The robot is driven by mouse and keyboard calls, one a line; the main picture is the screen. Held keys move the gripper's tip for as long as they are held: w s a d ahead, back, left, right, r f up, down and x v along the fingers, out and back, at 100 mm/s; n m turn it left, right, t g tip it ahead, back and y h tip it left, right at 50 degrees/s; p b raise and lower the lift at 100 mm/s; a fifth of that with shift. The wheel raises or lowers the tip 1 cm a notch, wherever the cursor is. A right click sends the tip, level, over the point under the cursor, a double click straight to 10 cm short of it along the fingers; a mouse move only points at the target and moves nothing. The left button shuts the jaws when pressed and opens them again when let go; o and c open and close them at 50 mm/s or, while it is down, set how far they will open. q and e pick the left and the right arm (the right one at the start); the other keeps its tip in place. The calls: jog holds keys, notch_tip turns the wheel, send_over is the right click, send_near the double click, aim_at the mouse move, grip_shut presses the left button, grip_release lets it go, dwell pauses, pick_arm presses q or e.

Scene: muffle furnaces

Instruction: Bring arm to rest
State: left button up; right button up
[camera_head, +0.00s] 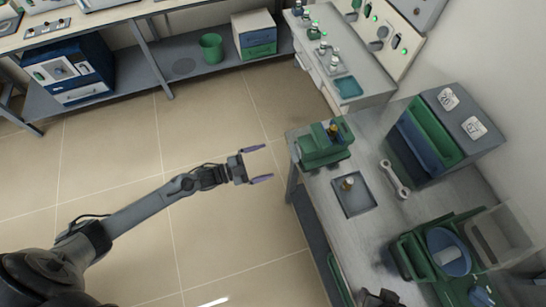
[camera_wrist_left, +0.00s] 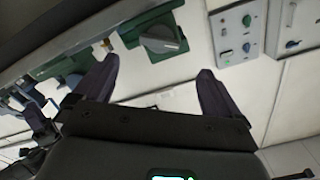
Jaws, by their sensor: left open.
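My left arm comes in from the lower left in the head view. Its left gripper (camera_head: 262,163) is open and empty, held over the tiled floor to the left of the right-hand bench. The two purple-grey fingers point right and stand apart. In the left wrist view the left gripper (camera_wrist_left: 157,88) shows two dark fingers spread wide with nothing between them. Behind them are a pale wall and control panels. My right gripper is not clearly seen; a dark part shows at the bottom edge of the head view beside the bench.
The right-hand bench (camera_head: 330,215) holds a green device (camera_head: 322,148), a grey tray (camera_head: 353,195) with a small brass-coloured piece, a wrench-like tool (camera_head: 394,180), a green-fronted furnace (camera_head: 432,135) and a green-and-blue machine (camera_head: 447,252). A green bin (camera_head: 211,47) sits on the back shelf. Open floor surrounds my left arm.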

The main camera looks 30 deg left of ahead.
pick_arm(q)
jog(key=shift+v, duration=0.8)
